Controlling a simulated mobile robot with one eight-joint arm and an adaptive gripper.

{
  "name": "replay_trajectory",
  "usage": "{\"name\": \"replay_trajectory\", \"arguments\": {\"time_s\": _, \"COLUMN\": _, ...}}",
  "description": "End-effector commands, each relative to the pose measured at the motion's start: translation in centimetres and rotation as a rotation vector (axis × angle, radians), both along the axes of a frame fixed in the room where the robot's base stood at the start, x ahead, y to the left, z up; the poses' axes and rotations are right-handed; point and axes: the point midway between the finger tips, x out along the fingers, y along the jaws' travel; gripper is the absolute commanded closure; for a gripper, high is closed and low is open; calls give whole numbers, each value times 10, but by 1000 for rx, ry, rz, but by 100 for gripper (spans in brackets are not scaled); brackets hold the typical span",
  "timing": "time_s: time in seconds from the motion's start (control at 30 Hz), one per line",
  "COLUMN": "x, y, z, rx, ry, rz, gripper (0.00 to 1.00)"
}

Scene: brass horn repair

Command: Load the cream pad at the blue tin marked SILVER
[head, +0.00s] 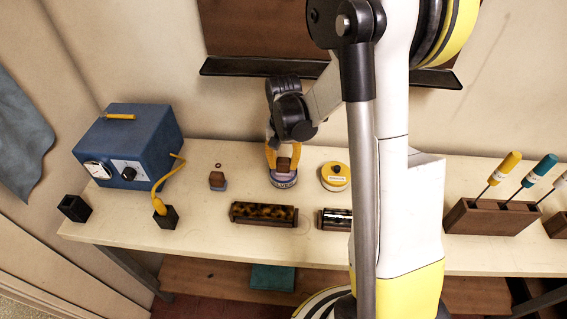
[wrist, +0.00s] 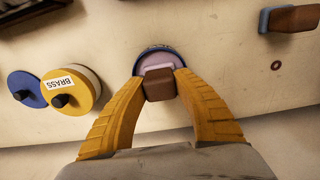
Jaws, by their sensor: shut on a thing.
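In the wrist view the tin (wrist: 148,49) shows a pale pinkish fill inside a blue rim. My gripper (head: 284,156) points down over it, with its yellow fingers shut on a brown wooden block (head: 283,164). In the wrist view the fingers (wrist: 160,80) clasp the block (wrist: 159,84) on both sides, over the tin's near part. Any cream pad face under the block is hidden. I cannot tell whether it touches the fill.
A yellow-lidded tin marked BRASS (wrist: 83,84) stands close beside, with a loose blue lid (wrist: 22,86) beyond. Another block with a blue-grey pad (head: 217,181) lies left of the tin. Tortoiseshell-patterned pieces (head: 264,213) lie in front; a blue power box (head: 128,145) stands left.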

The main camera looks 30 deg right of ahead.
Motion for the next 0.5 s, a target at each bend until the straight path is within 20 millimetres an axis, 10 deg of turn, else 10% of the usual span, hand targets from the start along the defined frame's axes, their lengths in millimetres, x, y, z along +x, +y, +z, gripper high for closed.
{"name": "replay_trajectory", "arguments": {"time_s": 0.5, "x": 0, "y": 0, "z": 3, "rx": 1, "ry": 1, "rz": 0, "gripper": 100}}
